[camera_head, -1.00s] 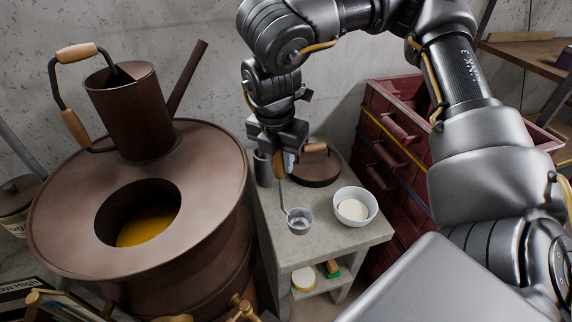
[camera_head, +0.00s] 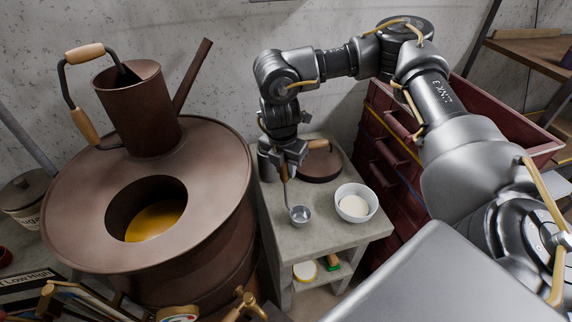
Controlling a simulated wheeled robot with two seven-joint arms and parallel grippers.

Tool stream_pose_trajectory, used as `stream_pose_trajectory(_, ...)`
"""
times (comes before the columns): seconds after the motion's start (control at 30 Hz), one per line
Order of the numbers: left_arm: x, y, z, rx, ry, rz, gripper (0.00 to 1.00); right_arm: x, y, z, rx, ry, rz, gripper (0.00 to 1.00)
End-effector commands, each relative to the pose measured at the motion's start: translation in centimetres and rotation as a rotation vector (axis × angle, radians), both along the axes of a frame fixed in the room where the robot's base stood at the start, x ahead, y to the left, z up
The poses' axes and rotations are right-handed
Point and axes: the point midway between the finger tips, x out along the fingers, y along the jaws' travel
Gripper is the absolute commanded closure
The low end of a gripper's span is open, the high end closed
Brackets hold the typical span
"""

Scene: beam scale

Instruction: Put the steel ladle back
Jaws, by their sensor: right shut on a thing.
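The steel ladle (camera_head: 300,215) has a small round bowl and a thin upright stem with a wooden handle. It is over the grey side table (camera_head: 325,240), its bowl low by the tabletop; I cannot tell whether it touches. My right gripper (camera_head: 287,165) is shut on the ladle's handle, above the bowl. A grey metal container (camera_head: 265,163) stands at the back left of the table, partly hidden behind my gripper. My left gripper is not in view.
A white bowl of pale contents (camera_head: 355,203) and a brown round lid (camera_head: 320,164) are on the table. A large brown vat (camera_head: 75,215) with yellow liquid stands left. Red drawers (camera_head: 385,165) stand right. Lower shelf holds small items.

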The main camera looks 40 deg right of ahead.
Motion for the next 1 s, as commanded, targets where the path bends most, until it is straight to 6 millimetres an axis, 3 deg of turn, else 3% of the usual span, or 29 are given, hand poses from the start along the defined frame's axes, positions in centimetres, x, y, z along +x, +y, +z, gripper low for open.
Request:
stream_pose_trajectory(0.37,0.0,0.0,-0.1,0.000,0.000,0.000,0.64,0.0,0.0,-0.4,0.000,0.000,0.000,1.00)
stream_pose_trajectory(0.4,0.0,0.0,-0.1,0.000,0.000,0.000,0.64,0.0,0.0,-0.5,0.000,0.000,0.001,0.75)
stream_pose_trajectory(0.57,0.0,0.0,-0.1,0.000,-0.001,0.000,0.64,0.0,0.0,-0.4,0.000,0.000,0.001,0.54)
stream_pose_trajectory(0.83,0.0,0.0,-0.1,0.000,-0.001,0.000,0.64,0.0,0.0,-0.3,0.000,-0.001,0.001,0.54)
stream_pose_trajectory(1.0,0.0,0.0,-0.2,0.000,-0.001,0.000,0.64,0.1,0.2,1.0,0.000,-0.004,0.002,0.54)
